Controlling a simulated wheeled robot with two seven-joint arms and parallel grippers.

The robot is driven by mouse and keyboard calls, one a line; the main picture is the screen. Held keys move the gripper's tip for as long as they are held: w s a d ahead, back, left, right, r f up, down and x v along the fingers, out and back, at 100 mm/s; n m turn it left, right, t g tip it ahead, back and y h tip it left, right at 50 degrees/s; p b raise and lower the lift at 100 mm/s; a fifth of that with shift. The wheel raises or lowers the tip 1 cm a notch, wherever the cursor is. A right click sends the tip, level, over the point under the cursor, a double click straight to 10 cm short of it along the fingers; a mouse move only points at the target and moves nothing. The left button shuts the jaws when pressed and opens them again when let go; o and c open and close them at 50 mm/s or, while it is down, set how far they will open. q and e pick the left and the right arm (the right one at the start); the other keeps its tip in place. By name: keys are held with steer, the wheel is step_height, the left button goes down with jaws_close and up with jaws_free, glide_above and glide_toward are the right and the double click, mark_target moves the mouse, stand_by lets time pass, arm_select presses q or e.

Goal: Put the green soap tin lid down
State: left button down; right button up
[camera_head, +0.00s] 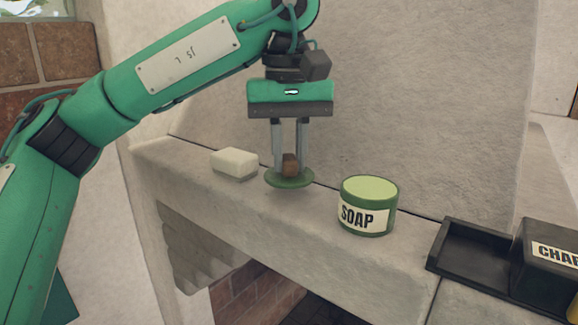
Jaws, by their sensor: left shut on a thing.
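The green soap tin lid (289,181) is a flat green disc with a brown knob (291,164) on top. My left gripper (290,168) points down and is shut on the lid's knob. The lid is level, at or just above the stone ledge; I cannot tell whether it touches. The green soap tin (367,212), with a white SOAP label, stands upright on the ledge to the right of the lid. Its top shows pale green. My right gripper is not in view.
A white soap bar (234,163) lies on the stone ledge (310,224) just left of the lid. A black tray (474,250) and a black labelled box (548,262) stand at the right. The wall rises close behind the ledge.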

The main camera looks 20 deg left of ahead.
mark_target(289, 157)
arm_select(q)
step_height(289, 157, down, 2)
steer(key=shift+f, duration=0.1)
steer(key=shift+w+a+f, duration=0.1)
steer(key=shift+f, duration=0.1)
steer(key=shift+f, duration=0.1)
steer(key=shift+f, duration=0.1)
steer(key=c, duration=1.4)
jaws_free()
steer(key=shift+c, duration=0.2)
steer(key=shift+o, duration=0.7)
step_height(289, 157, up, 12)
steer(key=shift+r, duration=0.25)
